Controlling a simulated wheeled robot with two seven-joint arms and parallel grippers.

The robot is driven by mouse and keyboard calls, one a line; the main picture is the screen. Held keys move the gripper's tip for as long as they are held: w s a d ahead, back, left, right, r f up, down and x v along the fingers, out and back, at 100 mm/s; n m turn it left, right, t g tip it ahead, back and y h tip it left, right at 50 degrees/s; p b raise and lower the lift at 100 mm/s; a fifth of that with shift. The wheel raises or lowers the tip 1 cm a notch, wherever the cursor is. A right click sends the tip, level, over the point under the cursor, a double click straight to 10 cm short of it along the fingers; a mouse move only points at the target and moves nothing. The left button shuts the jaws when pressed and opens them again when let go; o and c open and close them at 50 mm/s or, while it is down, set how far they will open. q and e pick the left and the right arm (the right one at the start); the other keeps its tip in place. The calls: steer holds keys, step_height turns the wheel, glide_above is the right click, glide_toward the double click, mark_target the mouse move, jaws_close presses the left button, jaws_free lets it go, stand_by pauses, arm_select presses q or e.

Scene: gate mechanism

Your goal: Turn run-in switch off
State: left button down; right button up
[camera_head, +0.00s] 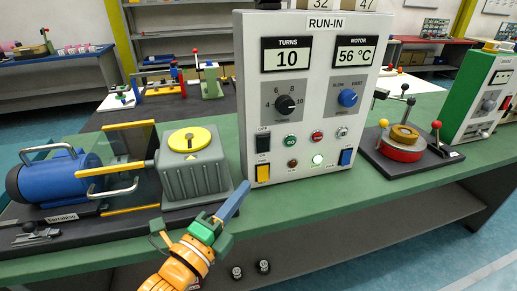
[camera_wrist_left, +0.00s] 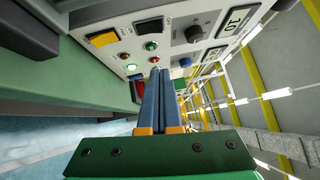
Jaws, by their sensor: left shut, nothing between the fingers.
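The run-in panel (camera_head: 300,100) is a pale upright box marked RUN-IN, with displays reading 10 and 56 °C. On its lower left is a black rocker switch (camera_head: 263,143) with an OFF label above it; it also shows in the left wrist view (camera_wrist_left: 151,27). A yellow rocker (camera_head: 262,173) sits below it and also shows in the left wrist view (camera_wrist_left: 103,39). My left gripper (camera_head: 245,186) is shut and empty, its blue fingers pointing up beside the panel's lower left corner. In the left wrist view its fingertips (camera_wrist_left: 158,73) are together, apart from the black switch. My right gripper is out of view.
A lit green lamp (camera_head: 317,159) and a blue rocker (camera_head: 346,157) are on the panel's lower right. A blue motor (camera_head: 60,177) and grey gearbox (camera_head: 193,165) stand left of the panel. A red-and-brass fixture (camera_head: 402,148) stands right. The green bench front edge is clear.

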arm_select(q)
steer(key=p, duration=0.1)
glide_toward(267, 140)
steer(key=w+d, duration=0.1)
steer(key=d, duration=0.3)
steer(key=shift+w+a+r+p, duration=0.1)
steer(key=shift+w+a+p, duration=0.1)
steer(key=shift+w, duration=0.5)
steer(key=shift+w+a+r+p, duration=0.1)
steer(key=shift+w+a, duration=0.15)
steer(key=shift+w, duration=0.45)
steer(key=shift+w+a+r+p, duration=0.1)
steer(key=shift+w+a, duration=0.1)
steer(key=shift+w, duration=0.45)
